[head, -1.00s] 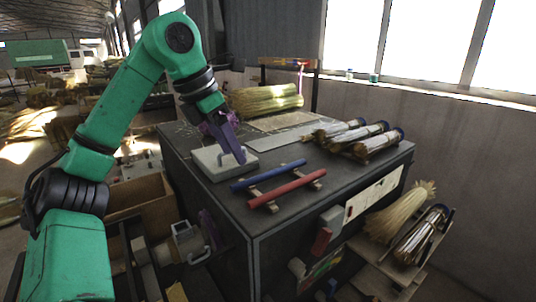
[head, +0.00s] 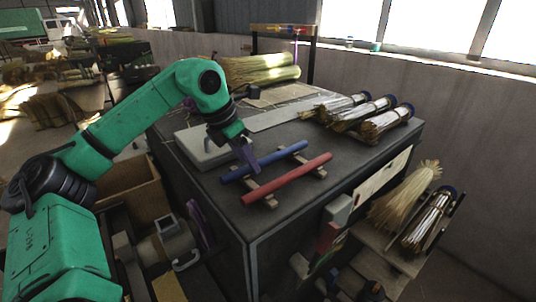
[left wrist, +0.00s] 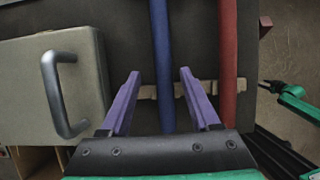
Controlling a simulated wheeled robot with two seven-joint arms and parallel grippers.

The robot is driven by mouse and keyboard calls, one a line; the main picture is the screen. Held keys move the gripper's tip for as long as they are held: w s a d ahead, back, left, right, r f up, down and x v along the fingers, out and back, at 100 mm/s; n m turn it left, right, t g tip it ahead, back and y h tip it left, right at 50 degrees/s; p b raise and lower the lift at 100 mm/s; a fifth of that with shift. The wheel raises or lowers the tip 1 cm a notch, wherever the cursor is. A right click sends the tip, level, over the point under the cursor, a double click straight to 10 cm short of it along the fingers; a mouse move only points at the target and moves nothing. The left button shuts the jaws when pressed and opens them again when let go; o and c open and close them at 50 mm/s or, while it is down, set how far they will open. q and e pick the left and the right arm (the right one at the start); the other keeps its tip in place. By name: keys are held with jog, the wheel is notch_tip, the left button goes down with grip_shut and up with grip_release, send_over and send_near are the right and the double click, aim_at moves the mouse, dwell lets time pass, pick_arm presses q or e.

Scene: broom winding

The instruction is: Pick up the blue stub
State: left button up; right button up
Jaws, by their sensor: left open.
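The blue stub (head: 264,161) is a straight rod lying on wooden rests on the dark bench top, beside a parallel red rod (head: 287,178). My left gripper (head: 254,172) is low over the near part of the blue stub, its jaws pointing down. In the left wrist view, the open purple fingers (left wrist: 159,88) stand on either side of the blue stub (left wrist: 161,45), with gaps on both sides. The red rod (left wrist: 228,60) lies just outside the right finger. I cannot tell how high the fingertips are above the bench.
A pale box with a handle (left wrist: 45,95) lies close to the left finger. Notched wooden rests (head: 262,194) support the rods. Several straw bundles (head: 387,123) lie at the bench's right. The bench top (head: 345,165) is clear right of the rods.

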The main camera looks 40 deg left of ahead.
pick_arm(q)
jog(key=shift+d+f, duration=0.2)
jog(key=shift+f, duration=0.1)
jog(key=shift+s+d, duration=0.1)
jog(key=shift+d, duration=0.1)
jog(key=shift+a+f, duration=0.1)
jog(key=shift+a, duration=0.1)
grip_shut()
jog(key=shift+d, duration=0.1)
pick_arm(e)
jog(key=shift+s+d, duration=0.15)
jog(key=shift+s, duration=0.5)
jog(key=shift+d, duration=0.1)
